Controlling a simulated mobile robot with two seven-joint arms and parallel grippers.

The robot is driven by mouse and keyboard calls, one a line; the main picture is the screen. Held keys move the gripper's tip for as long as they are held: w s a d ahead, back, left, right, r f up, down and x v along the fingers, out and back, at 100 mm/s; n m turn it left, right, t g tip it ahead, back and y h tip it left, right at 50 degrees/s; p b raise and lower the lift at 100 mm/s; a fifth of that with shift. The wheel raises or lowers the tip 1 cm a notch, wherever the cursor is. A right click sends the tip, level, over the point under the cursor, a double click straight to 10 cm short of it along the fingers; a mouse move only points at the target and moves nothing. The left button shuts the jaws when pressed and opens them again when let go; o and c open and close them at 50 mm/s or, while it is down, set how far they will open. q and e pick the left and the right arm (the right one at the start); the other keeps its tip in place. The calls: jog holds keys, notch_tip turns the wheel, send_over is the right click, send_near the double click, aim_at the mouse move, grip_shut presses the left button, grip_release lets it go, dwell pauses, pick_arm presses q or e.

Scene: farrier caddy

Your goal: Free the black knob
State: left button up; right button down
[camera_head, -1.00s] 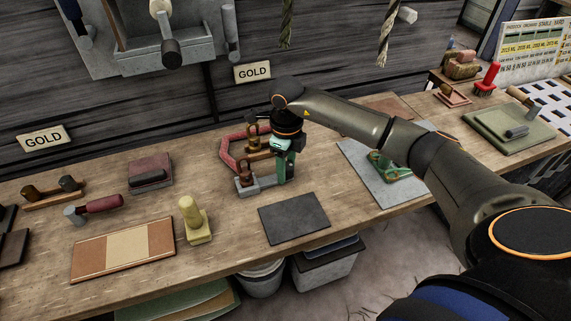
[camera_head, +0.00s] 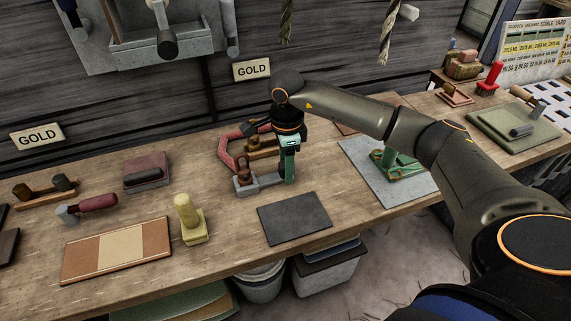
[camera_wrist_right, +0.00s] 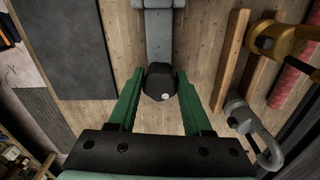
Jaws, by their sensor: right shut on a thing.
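The black knob (camera_wrist_right: 160,82) sits at the end of a grey bar (camera_wrist_right: 158,35) in the right wrist view. In the head view my right gripper (camera_head: 287,178) points down at the right end of a low grey block (camera_head: 262,187) on the bench, and the knob is mostly hidden by the fingers. Whether the knob is still joined to the grey bar cannot be told. My left gripper is not in view.
A brown wooden piece (camera_head: 262,154) and a red angled bar (camera_head: 226,153) lie close behind. A dark mat (camera_head: 295,218) lies in front. A yellow-handled block (camera_head: 190,222) stands to the left. A green tool (camera_head: 392,168) lies on a grey sheet to the right.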

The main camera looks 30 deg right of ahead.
jog(key=n+b, duration=0.1)
jog(key=n, duration=0.2)
jog(key=shift+f, duration=0.2)
jog(key=shift+r+n, duration=0.1)
jog(key=shift+n, duration=1)
jog(key=shift+s, duration=0.1)
jog(key=shift+n+b, duration=0.55)
jog(key=shift+n, duration=0.15)
jog(key=n, duration=0.2)
jog(key=n+b, duration=0.1)
jog(key=shift+f+n, duration=0.2)
jog(key=shift+n, duration=0.8)
jog(key=shift+s+a, duration=0.1)
jog(key=c, duration=0.5)
grip_release()
jog(key=shift+r, duration=0.15)
